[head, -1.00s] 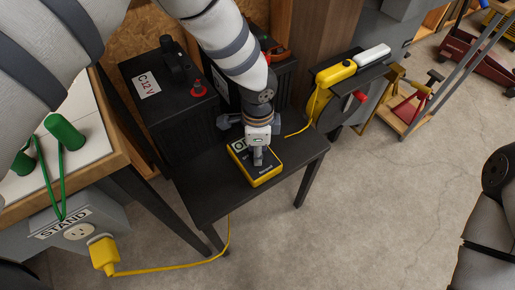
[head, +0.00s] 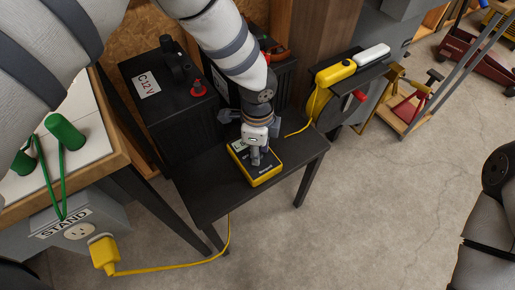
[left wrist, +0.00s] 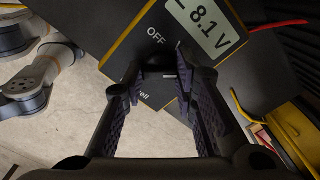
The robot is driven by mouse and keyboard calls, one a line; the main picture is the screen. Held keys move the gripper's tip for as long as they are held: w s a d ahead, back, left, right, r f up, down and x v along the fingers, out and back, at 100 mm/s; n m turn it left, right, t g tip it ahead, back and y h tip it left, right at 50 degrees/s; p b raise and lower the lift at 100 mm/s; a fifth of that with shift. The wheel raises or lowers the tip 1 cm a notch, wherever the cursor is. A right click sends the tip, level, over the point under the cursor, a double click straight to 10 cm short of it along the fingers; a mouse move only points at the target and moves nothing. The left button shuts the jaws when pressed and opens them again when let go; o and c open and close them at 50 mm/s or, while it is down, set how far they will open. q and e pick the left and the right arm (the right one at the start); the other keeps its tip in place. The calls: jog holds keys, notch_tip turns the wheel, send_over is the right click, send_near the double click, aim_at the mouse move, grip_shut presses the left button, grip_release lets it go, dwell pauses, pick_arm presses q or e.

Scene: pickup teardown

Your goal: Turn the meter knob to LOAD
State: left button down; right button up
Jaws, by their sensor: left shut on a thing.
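The meter (head: 268,179) is a black box with a yellow rim, lying on a small dark table. In the left wrist view the meter (left wrist: 124,48) has a display (left wrist: 207,29) reading 8.1 V and the word OFF (left wrist: 157,36) beside the knob. My left gripper (head: 257,157) reaches down onto the meter's face. In the left wrist view its fingers (left wrist: 160,76) are closed around the knob, which they mostly hide. I cannot read the knob's pointer or a LOAD mark. My right gripper is out of view.
The dark table (head: 205,200) carries the meter. Behind it stand black batteries, one labelled C12 V (head: 146,84). A yellow cord (head: 175,267) runs across the floor.

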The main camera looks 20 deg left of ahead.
pick_arm(q)
jog(key=c, duration=1.3)
grip_release()
notch_tip(320, 180, up, 12)
